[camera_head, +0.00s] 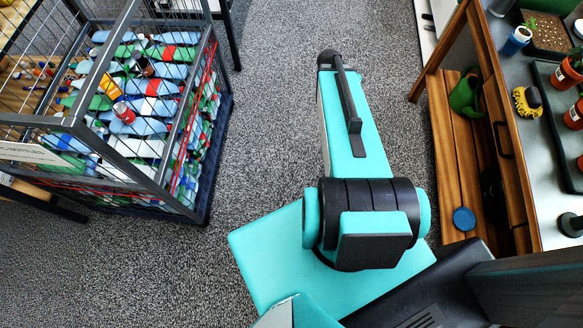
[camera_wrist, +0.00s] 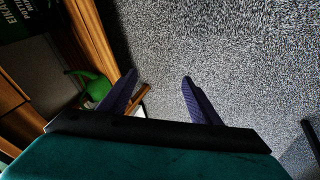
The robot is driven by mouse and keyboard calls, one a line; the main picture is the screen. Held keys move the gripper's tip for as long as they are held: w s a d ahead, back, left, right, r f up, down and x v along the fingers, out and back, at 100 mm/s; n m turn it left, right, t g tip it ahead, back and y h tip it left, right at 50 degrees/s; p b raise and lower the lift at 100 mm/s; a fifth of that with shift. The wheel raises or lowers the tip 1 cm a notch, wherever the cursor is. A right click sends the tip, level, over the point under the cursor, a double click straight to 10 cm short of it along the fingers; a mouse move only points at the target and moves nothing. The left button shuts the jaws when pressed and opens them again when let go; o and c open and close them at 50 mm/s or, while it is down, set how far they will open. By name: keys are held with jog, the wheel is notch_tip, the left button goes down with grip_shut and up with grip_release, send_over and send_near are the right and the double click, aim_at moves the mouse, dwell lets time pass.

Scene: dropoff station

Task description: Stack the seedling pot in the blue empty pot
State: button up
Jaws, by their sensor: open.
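A blue and white cup-like thing (camera_head: 515,40) lies or stands at the bench's back. My gripper (camera_wrist: 158,79) is open and empty in the wrist view, its two dark fingers apart over carpet. It is away from the bench top and touches no pot.
A wire cage of bottles (camera_head: 150,150) stands at left. Grey carpet (camera_head: 270,130) between them is clear.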

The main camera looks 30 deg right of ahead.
jog(key=s+a+f+n+g+y, duration=0.1)
jog(key=s+a+f+n, duration=0.1)
jog(key=a+f, duration=0.3)
jog(key=s+a+f+n+y, duration=0.1)
jog(key=s+a+f, duration=0.1)
jog(key=a, duration=0.6)
jog(key=s+a+f+n+g+y, duration=0.1)
jog(key=s+a+f+n, duration=0.1)
jog(key=a+f, duration=0.3)
jog(key=s+a+f+n+g+y, duration=0.1)
jog(key=s+a+f+n, duration=0.1)
jog(key=s+a, duration=0.4)
jog(key=s+a+f+n+g+y, duration=0.1)
jog(key=s+a+n, duration=0.1)
jog(key=s+a, duration=0.4)
jog(key=a, duration=0.3)
jog(key=shift+a+f+n+g, duration=0.3)
jog(key=shift+a+f+n, duration=0.05)
jog(key=shift+n, duration=0.05)
jog(key=c, duration=0.7)
jog(key=shift+o, duration=0.2)
jog(key=shift+d, duration=0.15)
